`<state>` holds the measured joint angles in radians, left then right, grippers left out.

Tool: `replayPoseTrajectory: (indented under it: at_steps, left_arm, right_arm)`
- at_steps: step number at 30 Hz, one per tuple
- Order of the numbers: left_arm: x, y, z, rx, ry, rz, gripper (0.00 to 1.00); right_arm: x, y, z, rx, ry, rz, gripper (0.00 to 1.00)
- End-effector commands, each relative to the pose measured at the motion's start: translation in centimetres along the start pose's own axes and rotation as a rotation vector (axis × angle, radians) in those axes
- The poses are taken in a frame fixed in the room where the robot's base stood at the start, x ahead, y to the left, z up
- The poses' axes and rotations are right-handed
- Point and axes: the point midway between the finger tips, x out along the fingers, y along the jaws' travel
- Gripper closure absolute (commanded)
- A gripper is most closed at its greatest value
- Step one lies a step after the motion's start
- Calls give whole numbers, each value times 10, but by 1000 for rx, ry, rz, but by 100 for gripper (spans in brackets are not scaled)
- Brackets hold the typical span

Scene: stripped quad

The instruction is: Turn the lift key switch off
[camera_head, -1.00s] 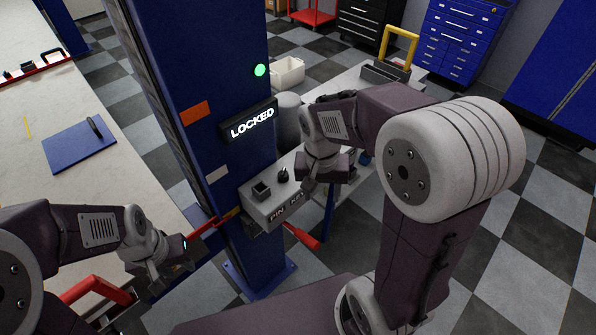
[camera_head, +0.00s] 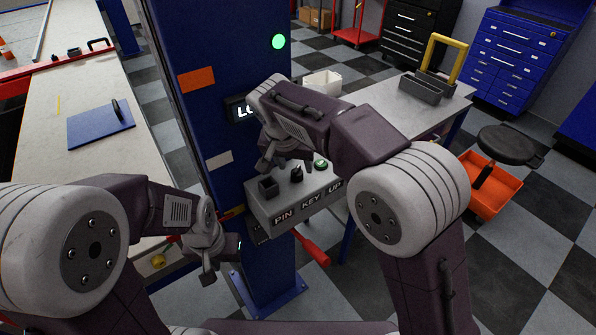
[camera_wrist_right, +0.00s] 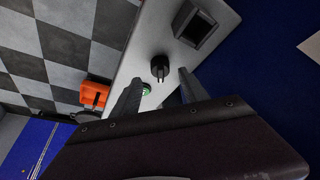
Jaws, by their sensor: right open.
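The key switch (camera_head: 297,175) is a small black knob on top of the grey control box (camera_head: 283,218), above the word KEY. It also shows in the right wrist view (camera_wrist_right: 160,68). My right gripper (camera_head: 284,160) is over the box, close to the switch. In the right wrist view its two fingers (camera_wrist_right: 160,90) are open, with the knob a little beyond the gap between their tips. Contact is not visible. My left gripper (camera_head: 222,262) is low beside the blue post, left of the box; its jaw opening is unclear.
A square black socket (camera_head: 268,187) marked PIN and a green button (camera_head: 321,164) marked UP flank the switch. The blue post (camera_head: 205,110) carries a lit sign (camera_head: 240,110), mostly hidden by my right arm, and a green light (camera_head: 278,41). A red handle (camera_head: 314,250) sticks out below.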

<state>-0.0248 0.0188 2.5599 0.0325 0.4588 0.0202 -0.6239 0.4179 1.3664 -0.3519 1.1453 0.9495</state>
Motion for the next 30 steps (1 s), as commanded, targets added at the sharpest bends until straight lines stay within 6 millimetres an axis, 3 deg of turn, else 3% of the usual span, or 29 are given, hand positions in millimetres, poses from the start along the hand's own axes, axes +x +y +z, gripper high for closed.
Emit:
replayPoseTrajectory:
  at_steps: [3, 6, 15, 17, 21, 30]
  left_arm:
    - [3, 0, 0, 0, 0, 0, 64]
    - [3, 0, 0, 0, 0, 0, 64]
    - [3, 0, 0, 0, 0, 0, 64]
    - [3, 0, 0, 0, 0, 0, 64]
    - [3, 0, 0, 0, 0, 0, 64]
    - [3, 0, 0, 0, 0, 0, 64]
  right_arm:
    - [22, 0, 1, 0, -2, 1, 48]
    - [32, 0, 0, 0, -1, 0, 48]
    - [36, 0, 0, 0, 0, 0, 48]
    - [36, 0, 0, 0, 0, -1, 62]
    - [36, 0, 0, 0, 0, -1, 100]
    - [36, 0, 0, -26, 2, -12, 100]
